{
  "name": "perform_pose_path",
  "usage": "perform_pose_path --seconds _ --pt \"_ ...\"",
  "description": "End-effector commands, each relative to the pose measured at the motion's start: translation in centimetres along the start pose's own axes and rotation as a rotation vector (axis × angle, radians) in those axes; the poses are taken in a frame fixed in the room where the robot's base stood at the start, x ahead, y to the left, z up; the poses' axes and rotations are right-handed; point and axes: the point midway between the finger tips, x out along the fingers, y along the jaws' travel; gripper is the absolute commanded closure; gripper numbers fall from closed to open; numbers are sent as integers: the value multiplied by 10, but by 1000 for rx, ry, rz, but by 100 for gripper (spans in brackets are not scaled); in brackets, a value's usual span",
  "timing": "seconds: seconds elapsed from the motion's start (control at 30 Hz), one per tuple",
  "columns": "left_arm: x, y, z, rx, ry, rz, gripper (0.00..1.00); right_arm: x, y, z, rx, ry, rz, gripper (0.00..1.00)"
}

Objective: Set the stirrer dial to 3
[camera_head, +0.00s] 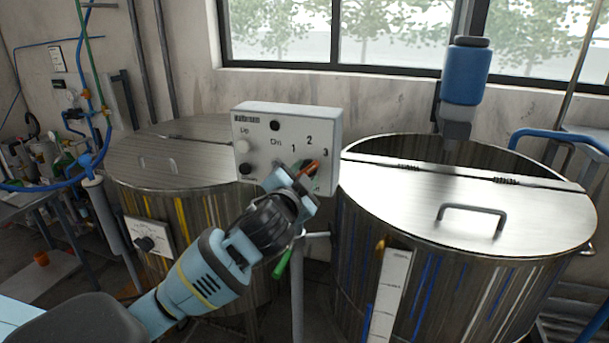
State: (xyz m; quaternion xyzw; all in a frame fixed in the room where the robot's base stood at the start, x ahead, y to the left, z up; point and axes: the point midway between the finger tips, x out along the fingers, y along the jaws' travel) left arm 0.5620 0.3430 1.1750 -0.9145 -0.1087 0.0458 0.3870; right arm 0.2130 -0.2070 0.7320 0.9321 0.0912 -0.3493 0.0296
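A pale grey control box (285,122) stands on a post between two steel vats. Its face carries a black round part at the top, "Up" lettering by a white button (242,146), a black button (245,169) below, and the numbers 1, 2 and 3 in an arc at the right. My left gripper (299,177) is at the lower right of the face, below the numbers. An orange-brown piece (308,168) shows at its fingertips. The dial is mostly hidden by the gripper, so its setting and the grip cannot be told. My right gripper is not in view.
A closed steel vat (165,160) stands at the left. A green-handled piece (283,262) hangs below my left gripper.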

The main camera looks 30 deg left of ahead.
Motion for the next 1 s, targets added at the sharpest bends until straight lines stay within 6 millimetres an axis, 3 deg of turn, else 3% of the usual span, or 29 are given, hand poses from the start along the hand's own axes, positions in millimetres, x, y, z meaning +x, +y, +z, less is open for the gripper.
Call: perform_pose_path --seconds 0.5,1.0 --pt "-65 1 1 2 0 1 65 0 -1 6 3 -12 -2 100" --pt "-71 0 0 1 0 0 65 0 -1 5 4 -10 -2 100"
